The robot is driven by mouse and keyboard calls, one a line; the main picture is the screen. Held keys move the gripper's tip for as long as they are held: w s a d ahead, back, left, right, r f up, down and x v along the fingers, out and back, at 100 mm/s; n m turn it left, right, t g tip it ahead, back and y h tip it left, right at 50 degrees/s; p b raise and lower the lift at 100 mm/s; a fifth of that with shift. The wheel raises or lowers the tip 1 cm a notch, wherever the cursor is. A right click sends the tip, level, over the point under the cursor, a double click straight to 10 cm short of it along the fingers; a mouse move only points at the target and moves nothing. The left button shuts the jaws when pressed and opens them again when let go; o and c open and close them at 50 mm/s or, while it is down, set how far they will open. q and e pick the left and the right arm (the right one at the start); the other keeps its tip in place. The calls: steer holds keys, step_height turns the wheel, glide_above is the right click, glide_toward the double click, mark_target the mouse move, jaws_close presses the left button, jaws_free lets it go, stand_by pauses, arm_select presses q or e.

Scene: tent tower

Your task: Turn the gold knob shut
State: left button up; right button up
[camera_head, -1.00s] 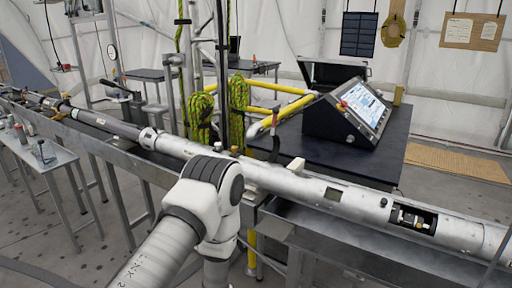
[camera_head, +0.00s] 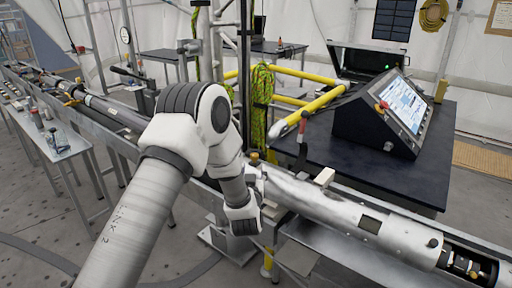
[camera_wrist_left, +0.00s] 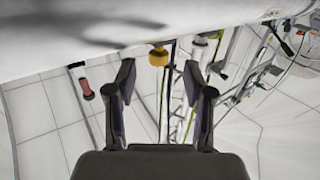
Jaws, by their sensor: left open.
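A gold knob (camera_wrist_left: 158,57) shows in the left wrist view, at the edge of a large pale tube (camera_wrist_left: 60,40). My left gripper (camera_wrist_left: 158,75) is open, and the knob appears between and just beyond its fingertips, with no contact visible. In the head view a small gold knob (camera_head: 254,157) stands on the upper side of the long silver tube (camera_head: 330,205), just behind my left wrist. My left arm comes in from the left and its wrist hangs in front of the tube; its fingers cannot be made out there. My right gripper is not in view.
A red-handled part (camera_wrist_left: 85,88) lies left of the fingers in the wrist view. In the head view a control console (camera_head: 385,115) stands on the dark table (camera_head: 430,165) behind the tube. Yellow rails (camera_head: 318,105) and green rope (camera_head: 260,100) are behind my wrist.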

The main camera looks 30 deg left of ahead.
mark_target(254, 157)
arm_select(q)
steer(key=w+r, duration=0.1)
steer(key=w+a+r+p, duration=0.1)
steer(key=w, duration=0.1)
steer(key=shift+a+r+p, duration=0.15)
steer(key=shift+a+p, duration=0.05)
steer(key=shift+p, duration=0.1)
steer(key=w+a, duration=0.1)
steer(key=w+f, duration=0.1)
steer(key=shift+w+a, duration=0.3)
steer(key=shift+a, duration=0.1)
steer(key=shift+w+a+f, duration=0.15)
steer(key=shift+w+f, duration=0.05)
steer(key=shift+w, duration=0.1)
steer(key=shift+s+d+r, duration=0.2)
steer(key=shift+d+r, duration=0.05)
steer(key=shift+s+r, duration=0.1)
steer(key=c, duration=0.5)
jaws_close()
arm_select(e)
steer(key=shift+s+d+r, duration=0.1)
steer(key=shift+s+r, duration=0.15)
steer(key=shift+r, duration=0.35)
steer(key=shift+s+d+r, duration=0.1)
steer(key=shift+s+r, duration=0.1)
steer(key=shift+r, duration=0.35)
